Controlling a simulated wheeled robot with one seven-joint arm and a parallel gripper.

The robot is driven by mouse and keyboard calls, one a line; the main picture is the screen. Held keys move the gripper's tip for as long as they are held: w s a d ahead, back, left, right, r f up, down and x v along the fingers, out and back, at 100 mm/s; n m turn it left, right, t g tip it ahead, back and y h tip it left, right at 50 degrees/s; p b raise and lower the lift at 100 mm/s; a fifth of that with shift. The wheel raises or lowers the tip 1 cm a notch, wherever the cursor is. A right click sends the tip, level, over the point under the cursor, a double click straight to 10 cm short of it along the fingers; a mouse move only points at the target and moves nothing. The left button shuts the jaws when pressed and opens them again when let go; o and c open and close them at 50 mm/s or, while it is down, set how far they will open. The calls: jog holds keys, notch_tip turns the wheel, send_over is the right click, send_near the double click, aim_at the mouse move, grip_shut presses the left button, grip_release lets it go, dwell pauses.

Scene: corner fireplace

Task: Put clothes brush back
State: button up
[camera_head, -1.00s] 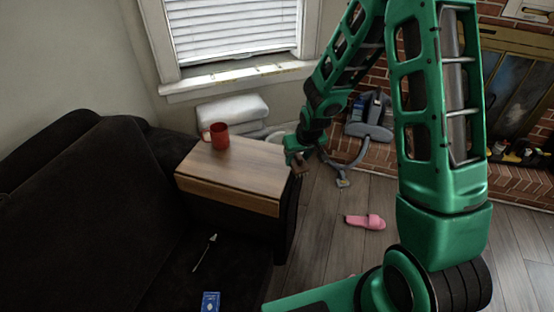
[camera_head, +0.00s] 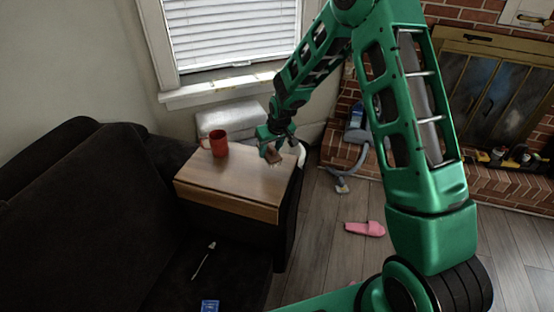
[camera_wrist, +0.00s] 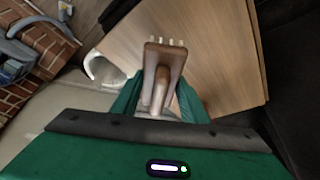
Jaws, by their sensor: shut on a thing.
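My gripper (camera_head: 271,146) is shut on the clothes brush (camera_head: 274,156), a brown wooden brush with pale bristles. In the wrist view the brush (camera_wrist: 164,60) points away from the gripper, its handle between the fingers and its bristle tufts at the far end. The brush is over the right part of the small wooden table (camera_head: 225,186). The tabletop (camera_wrist: 215,70) fills much of the wrist view behind the brush. I cannot tell whether the brush touches the wood.
A red mug (camera_head: 219,144) stands at the table's back left. A dark sofa (camera_head: 90,220) lies to the left, with a blue box (camera_head: 210,306) on it. A vacuum cleaner (camera_head: 356,130) stands by the brick fireplace. A pink slipper (camera_head: 366,229) lies on the floor.

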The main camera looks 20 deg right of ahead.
jog(key=d+f, duration=0.1)
jog(key=w+d, duration=0.1)
jog(key=w+d+f, duration=0.1)
jog(key=shift+d+f, duration=0.3)
jog(key=shift+d, duration=0.1)
notch_tip(320, 180, down, 4)
jog(key=shift+w+f, duration=0.1)
jog(key=o, duration=1.1)
jog(key=v, duration=1.2)
jog(key=shift+d, duration=0.1)
